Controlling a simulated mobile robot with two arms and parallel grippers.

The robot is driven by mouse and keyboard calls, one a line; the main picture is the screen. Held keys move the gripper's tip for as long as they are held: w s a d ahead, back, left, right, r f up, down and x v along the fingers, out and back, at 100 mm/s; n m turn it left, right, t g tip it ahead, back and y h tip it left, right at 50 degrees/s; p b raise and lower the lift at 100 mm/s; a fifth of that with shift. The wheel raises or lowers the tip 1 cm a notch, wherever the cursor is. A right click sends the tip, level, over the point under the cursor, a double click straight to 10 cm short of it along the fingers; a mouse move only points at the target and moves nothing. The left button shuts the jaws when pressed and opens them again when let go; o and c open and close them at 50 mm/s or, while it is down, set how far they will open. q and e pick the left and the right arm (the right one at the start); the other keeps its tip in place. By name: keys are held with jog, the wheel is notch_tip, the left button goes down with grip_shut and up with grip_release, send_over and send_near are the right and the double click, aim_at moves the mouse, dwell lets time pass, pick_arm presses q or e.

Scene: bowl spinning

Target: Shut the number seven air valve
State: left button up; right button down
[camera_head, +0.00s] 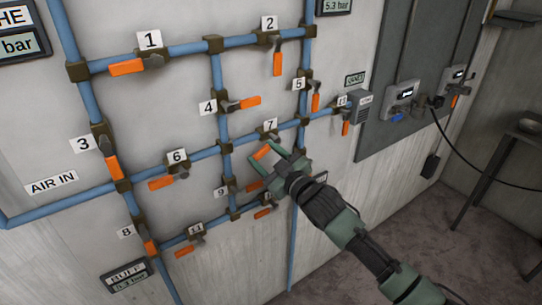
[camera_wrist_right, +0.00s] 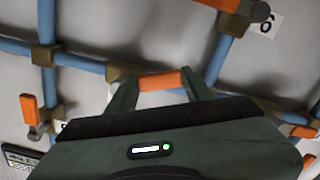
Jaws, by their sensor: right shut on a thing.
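The number 7 label (camera_head: 270,125) is on the wall above a dark valve body on a blue pipe. Just below it is the valve's orange handle (camera_head: 263,152). My right gripper (camera_head: 264,154) reaches in from the lower right and is shut on this handle. In the wrist view the orange handle (camera_wrist_right: 161,81) spans between the two green fingers (camera_wrist_right: 160,88). In the head view the visible part of the handle slants up to the right, roughly along the pipe. The fingers hide its ends. My left gripper is not in view.
Other orange-handled valves surround it: number 6 (camera_head: 161,184) to the left, number 4 (camera_head: 250,102) above, number 5 (camera_head: 315,102) to the upper right. A grey panel (camera_head: 392,75) with gauges and a cable is to the right.

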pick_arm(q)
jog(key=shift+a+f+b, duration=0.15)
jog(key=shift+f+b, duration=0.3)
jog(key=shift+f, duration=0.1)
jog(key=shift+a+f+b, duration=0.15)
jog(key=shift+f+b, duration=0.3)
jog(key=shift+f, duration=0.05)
pick_arm(e)
jog(key=shift+w+d+f+n, duration=0.45)
jog(key=shift+d+f+n, duration=0.15)
jog(key=shift+n, duration=1.55)
jog(key=shift+w+d+f+n, duration=0.5)
jog(key=shift+d+n, duration=0.2)
jog(key=shift+n, duration=1.4)
jog(key=shift+w+d+f+n, duration=0.45)
jog(key=shift+d+f+n, duration=0.15)
jog(key=shift+n, duration=1.55)
jog(key=shift+d, duration=0.15)
jog(key=c, duration=0.6)
grip_release()
jog(key=shift+r, duration=0.1)
pick_arm(q)
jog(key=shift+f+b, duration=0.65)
jog(key=shift+b, duration=0.05)
pick_arm(e)
jog(key=v, duration=0.7)
jog(key=shift+s+d, duration=0.2)
jog(key=shift+s, duration=0.1)
